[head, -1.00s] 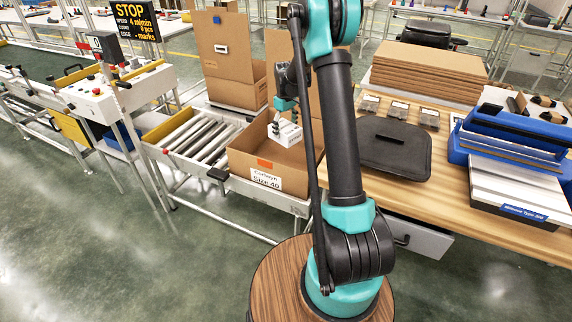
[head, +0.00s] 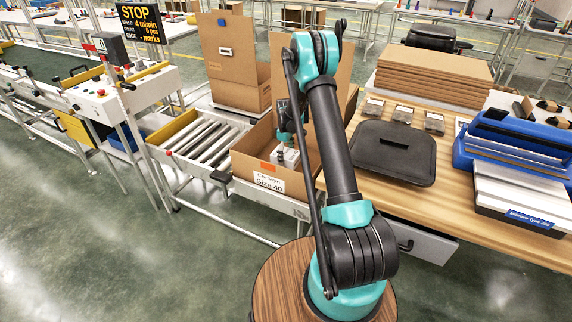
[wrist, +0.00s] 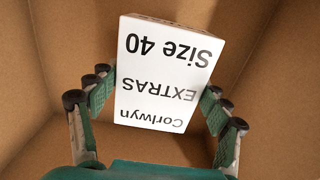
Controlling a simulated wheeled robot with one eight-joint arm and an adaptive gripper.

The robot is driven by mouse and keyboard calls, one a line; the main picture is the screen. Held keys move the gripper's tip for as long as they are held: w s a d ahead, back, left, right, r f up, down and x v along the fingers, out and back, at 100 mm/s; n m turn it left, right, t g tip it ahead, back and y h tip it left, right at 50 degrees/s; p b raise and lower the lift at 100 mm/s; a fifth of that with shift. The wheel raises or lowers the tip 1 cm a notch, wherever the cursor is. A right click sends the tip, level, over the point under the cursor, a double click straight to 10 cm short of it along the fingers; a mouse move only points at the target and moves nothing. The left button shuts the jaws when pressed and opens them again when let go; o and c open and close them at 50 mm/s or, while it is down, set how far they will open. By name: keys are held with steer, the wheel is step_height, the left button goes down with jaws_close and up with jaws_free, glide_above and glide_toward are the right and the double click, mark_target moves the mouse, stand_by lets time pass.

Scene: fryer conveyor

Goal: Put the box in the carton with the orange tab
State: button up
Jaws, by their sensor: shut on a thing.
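The carton with the orange tab (head: 243,167) stands open on the roller conveyor, with a "Corlwyn Size 40" label below the tab. The white box (wrist: 165,75) reads "Corlwyn EXTRAS Size 40" in the wrist view, upside down. In the head view the box (head: 287,157) is inside the carton, partly hidden by the front wall. My gripper (wrist: 158,115) has one finger on each side of the box and is shut on it. Brown carton walls surround the box and fingers in the wrist view. Whether the box touches the carton floor cannot be told.
A second open carton (head: 238,92) stands behind on a platform. Empty rollers (head: 203,142) lie left of the tabbed carton.

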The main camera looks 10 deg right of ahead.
steer(key=shift+f, duration=2.65)
steer(key=o, duration=1.3)
steer(key=shift+f, duration=0.1)
